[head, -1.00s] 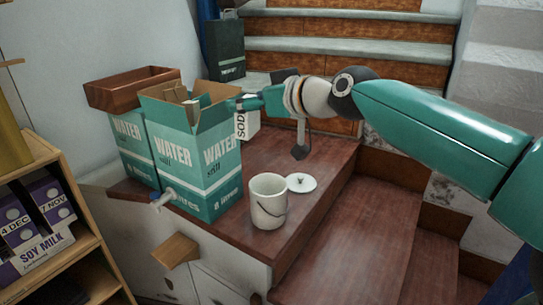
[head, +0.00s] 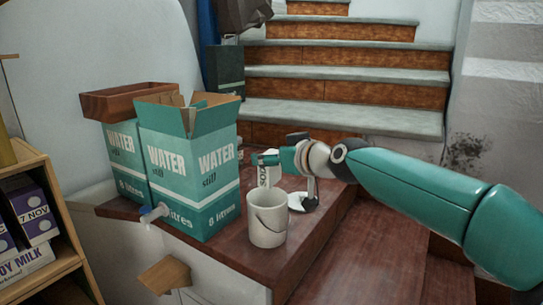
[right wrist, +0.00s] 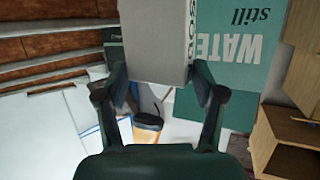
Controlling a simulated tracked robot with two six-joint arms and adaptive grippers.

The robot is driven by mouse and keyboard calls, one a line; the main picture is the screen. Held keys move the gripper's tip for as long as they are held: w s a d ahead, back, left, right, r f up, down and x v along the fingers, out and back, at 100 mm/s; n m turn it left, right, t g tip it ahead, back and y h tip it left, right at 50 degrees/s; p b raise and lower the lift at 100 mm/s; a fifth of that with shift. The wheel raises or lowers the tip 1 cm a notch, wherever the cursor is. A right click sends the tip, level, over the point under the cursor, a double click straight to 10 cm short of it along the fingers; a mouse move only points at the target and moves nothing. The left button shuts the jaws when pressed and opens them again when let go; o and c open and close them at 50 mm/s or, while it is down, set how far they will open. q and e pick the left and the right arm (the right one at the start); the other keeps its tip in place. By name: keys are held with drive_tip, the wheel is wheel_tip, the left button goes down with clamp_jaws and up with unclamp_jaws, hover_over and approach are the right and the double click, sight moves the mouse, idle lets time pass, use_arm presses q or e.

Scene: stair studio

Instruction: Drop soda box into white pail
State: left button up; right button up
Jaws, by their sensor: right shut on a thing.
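The soda box (head: 269,175) is a white carton with dark lettering. My right gripper (head: 267,158) is shut on it and holds it behind the white pail in the head view. In the right wrist view the carton (right wrist: 158,40) sits between the two fingers of the gripper (right wrist: 160,82). The carton is outside the pail. Its far side is hidden by my gripper. My left gripper is in neither view.
Teal water boxes (head: 190,170) stand left of the pail, the nearer one with raised flaps; it also shows in the right wrist view (right wrist: 228,65). Stairs (head: 340,90) rise behind. A shelf (head: 40,215) stands at left.

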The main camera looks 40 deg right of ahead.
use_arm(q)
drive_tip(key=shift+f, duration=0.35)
use_arm(e)
drive_tip(key=shift+f, duration=0.35)
drive_tip(key=o, duration=1.3)
drive_tip(key=shift+s, duration=0.1)
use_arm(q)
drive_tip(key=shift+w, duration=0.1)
use_arm(e)
drive_tip(key=v, duration=1.1)
drive_tip(key=shift+s+r, duration=0.15)
drive_tip(key=shift+s, duration=0.25)
